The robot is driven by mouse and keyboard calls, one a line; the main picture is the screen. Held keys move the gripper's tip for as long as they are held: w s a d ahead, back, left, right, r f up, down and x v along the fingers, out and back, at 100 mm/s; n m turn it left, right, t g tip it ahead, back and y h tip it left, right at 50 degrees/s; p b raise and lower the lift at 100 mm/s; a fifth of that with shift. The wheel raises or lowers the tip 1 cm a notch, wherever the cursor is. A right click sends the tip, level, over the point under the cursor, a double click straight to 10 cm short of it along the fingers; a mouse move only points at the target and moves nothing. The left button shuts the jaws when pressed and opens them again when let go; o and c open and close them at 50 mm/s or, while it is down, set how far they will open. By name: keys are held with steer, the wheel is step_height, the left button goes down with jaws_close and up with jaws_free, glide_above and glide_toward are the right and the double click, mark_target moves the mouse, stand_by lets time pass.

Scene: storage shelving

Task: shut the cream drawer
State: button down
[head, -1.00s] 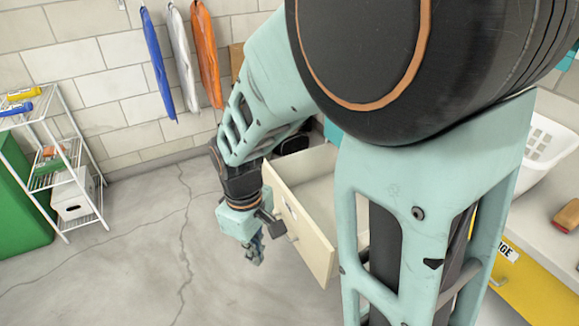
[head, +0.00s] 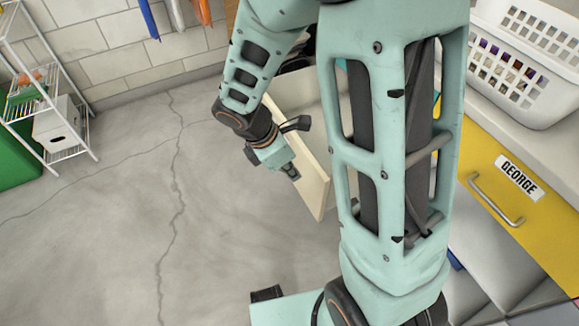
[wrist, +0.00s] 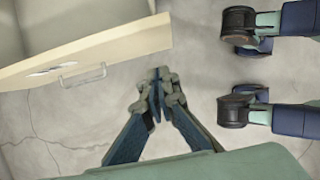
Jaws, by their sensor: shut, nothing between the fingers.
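The cream drawer (head: 313,185) stands pulled out, its open inside partly hidden behind my arm in the head view. In the wrist view its front panel (wrist: 125,45) crosses the upper left, with a thin bar handle (wrist: 82,76) and a white label (wrist: 50,71). My gripper (head: 291,173) is shut and empty, pointing down in front of the panel in the head view. In the wrist view its fingertips (wrist: 158,84) are just below and right of the panel's right end. I see a gap there and no clear contact.
A yellow drawer (head: 545,225) labelled GEORGE is at the right, under a counter with a white basket (head: 525,65). A white wire shelf (head: 45,100) and a green bin (head: 18,150) stand at the left. The grey floor (head: 110,240) between is clear.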

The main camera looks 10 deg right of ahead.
mark_target(319, 177)
steer(key=shift+w+d+f+b, duration=0.25)
steer(key=shift+d+f, duration=0.4)
steer(key=shift+d, duration=0.25)
steer(key=shift+w+d+f+b, duration=0.3)
steer(key=shift+d+f, duration=0.35)
steer(key=shift+d, duration=0.25)
steer(key=shift+w+d+f+b, duration=0.25)
steer(key=shift+d+f, duration=0.4)
steer(key=shift+d, duration=0.25)
steer(key=shift+d, duration=0.45)
steer(key=w+d+p, duration=0.3)
steer(key=d+p, duration=0.2)
steer(key=d, duration=0.8)
steer(key=w+d+p, duration=0.4)
steer(key=d+p, duration=0.2)
steer(key=d, duration=0.7)
steer(key=shift+a, duration=0.2)
